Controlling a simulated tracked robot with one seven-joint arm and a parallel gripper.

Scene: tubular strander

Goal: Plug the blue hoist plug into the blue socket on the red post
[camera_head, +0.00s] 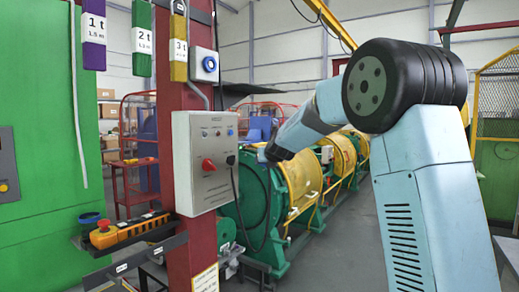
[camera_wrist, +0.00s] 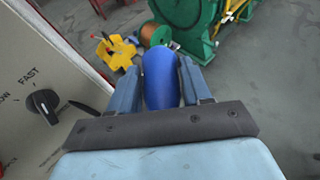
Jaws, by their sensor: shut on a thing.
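The blue plug (camera_wrist: 160,80) sits between the two fingers of my gripper (camera_wrist: 158,72) in the wrist view; the fingers are shut on it. In the head view my gripper (camera_head: 268,153) is just right of the grey control box, lower than the socket; the plug cannot be made out there. The blue socket (camera_head: 208,64) is a round blue face on a small pale box, high on the right side of the red post (camera_head: 178,90). The plug is apart from it. The socket is not in the wrist view.
The grey control box (camera_head: 205,150) with a red knob is on the post; it shows close at left in the wrist view (camera_wrist: 40,60). A black cable (camera_head: 240,210) loops below it. An orange pendant (camera_head: 130,230) and a blue cup (camera_head: 90,218) are lower left. Green-yellow machinery (camera_head: 265,215) stands behind.

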